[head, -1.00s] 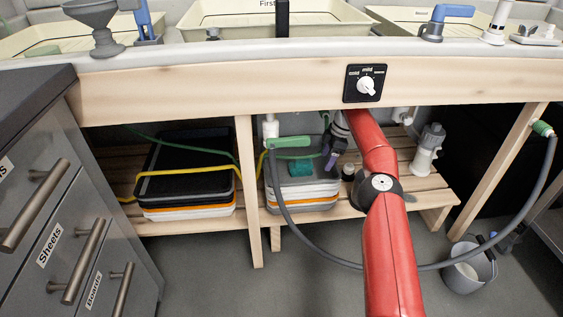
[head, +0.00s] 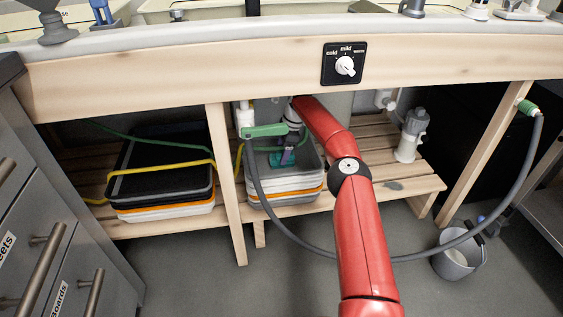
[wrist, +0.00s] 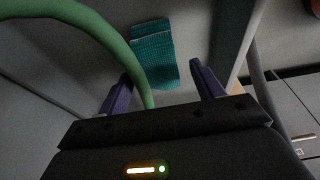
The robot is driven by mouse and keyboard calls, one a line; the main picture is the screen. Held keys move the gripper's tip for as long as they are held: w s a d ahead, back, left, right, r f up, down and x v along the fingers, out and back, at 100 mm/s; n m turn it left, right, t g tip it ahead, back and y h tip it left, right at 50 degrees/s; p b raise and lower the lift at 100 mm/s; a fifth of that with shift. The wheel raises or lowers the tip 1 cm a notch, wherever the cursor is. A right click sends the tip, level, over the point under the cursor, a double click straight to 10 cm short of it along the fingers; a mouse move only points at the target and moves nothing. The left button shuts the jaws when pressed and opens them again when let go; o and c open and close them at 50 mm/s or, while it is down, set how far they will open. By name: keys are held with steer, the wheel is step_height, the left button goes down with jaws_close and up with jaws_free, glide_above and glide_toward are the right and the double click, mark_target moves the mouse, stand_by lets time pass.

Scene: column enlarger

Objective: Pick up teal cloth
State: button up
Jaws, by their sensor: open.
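The teal cloth (wrist: 154,55) lies in the grey top tray (head: 307,165) of a stack on the slatted shelf under the sink. In the head view, the cloth (head: 276,160) is partly hidden by my gripper (head: 287,156). In the wrist view, my gripper (wrist: 161,70) is open, with its purple fingers apart. The cloth shows beyond and between the fingertips, nearer the left finger. Nothing is held. I cannot tell how much height separates the fingers from the cloth.
A wooden post (head: 226,185) and grey hose (head: 270,215) stand in front of the trays. The sink's front board (head: 180,75) is above my arm.

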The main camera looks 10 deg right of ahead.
mark_target(282, 152)
steer(key=shift+x, duration=1.4)
steer(key=shift+f+b, duration=0.2)
steer(key=shift+b, duration=0.15)
steer(key=c, duration=1.1)
steer(key=shift+o, duration=0.2)
